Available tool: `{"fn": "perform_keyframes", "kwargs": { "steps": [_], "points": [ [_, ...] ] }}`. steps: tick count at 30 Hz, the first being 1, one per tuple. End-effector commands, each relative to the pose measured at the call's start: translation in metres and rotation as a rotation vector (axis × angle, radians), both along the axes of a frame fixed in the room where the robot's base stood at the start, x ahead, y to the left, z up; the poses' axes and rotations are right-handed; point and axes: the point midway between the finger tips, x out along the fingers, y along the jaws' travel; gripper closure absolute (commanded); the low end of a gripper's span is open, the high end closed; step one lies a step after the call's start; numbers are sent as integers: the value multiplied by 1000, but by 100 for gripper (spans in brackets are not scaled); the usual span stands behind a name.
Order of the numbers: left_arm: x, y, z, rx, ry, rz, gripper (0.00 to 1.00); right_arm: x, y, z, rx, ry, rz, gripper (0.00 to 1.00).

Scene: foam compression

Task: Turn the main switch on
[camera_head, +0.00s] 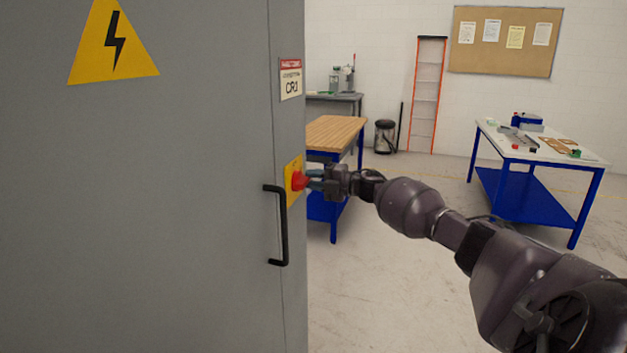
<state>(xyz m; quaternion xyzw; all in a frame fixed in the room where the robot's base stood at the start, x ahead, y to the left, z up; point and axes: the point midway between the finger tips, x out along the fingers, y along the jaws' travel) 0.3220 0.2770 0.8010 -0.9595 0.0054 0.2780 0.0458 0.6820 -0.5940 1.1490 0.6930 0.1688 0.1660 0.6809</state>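The main switch (298,181) is a red knob on a yellow plate (292,192), on the narrow right part of a grey cabinet (150,200). My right gripper (312,180) comes in from the right, and its fingertips are at the red knob. The fingers lie partly behind or against the knob, and I cannot tell whether they grip it. A small gap seems to show between the fingers. My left gripper is not in view.
A black door handle (282,225) sticks out just below and left of the switch. A wooden-topped bench (335,131) stands behind the gripper. A white-topped blue table (590,158), a bin (385,137) and an orange ladder (427,95) stand farther back. The floor between is clear.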

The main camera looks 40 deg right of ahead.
Motion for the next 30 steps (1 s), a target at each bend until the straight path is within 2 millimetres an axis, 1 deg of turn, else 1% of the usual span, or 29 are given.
{"fn": "perform_keyframes", "kwargs": {
  "steps": [1, 3, 11, 16, 20, 30],
  "points": [
    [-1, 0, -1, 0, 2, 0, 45, 0, 0, 0, 0, 0, 0, 68],
    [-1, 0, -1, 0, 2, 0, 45, 0, 0, 0, -1, 0, 0, 57],
    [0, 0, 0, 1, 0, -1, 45, 0, 0, 0, -2, -1, 0, 57],
    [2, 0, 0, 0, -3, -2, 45, -8, -4, 0, -3, 0, -1, 57],
    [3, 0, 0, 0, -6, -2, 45, -22, -12, -1, -3, 2, -1, 57],
    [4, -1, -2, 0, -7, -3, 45, -67, -35, -2, -2, 2, -1, 57]
  ]
}}
